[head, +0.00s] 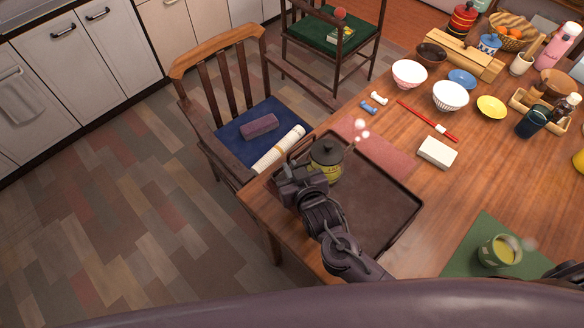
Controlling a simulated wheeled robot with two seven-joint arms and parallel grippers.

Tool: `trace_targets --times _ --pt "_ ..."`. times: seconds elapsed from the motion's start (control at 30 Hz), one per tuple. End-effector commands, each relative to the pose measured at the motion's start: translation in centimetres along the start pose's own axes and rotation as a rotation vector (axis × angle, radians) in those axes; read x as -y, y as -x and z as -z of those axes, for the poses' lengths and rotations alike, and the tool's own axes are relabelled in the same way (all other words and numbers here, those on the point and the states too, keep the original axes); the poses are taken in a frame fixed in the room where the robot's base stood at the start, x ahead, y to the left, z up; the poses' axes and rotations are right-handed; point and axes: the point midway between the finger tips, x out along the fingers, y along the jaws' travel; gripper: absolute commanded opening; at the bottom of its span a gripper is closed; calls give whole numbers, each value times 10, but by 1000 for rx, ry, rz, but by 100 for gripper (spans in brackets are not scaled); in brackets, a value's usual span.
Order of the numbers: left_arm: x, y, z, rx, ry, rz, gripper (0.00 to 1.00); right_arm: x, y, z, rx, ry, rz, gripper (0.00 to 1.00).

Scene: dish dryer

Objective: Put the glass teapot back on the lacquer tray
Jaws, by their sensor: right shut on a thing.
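The glass teapot (326,166) has a dark lid and yellow-green contents. It appears upright over the left back part of the dark brown lacquer tray (385,222). My right gripper (308,184) is shut on the teapot from its near left side, and hides part of it. I cannot tell whether the teapot's base touches the tray. The rest of the tray that shows is bare. My left gripper is not in view.
A reddish mat (385,150) lies behind the tray. A white block (437,152), red chopsticks (425,119) and several bowls stand beyond. A glass of yellow drink (499,251) stands on a green mat (462,262) at right. A chair (225,135) adjoins the table's left edge.

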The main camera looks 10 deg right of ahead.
Motion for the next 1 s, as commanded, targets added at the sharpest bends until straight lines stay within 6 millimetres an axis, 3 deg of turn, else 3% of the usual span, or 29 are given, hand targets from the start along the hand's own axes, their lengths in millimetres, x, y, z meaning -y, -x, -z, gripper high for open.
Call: trace_targets --times 0.27,0.3,0.43,0.77,0.87,1.0 --pt "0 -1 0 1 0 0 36 0 -1 -1 -3 0 0 0" --pt "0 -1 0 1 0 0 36 0 -1 -2 -1 -1 0 14" --pt "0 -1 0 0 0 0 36 0 -1 -2 0 -1 0 31" --pt "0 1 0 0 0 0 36 0 0 1 -1 0 0 32" --pt "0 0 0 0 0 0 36 1 10 0 2 -1 1 32" --pt "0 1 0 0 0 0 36 1 36 0 3 -1 2 32"
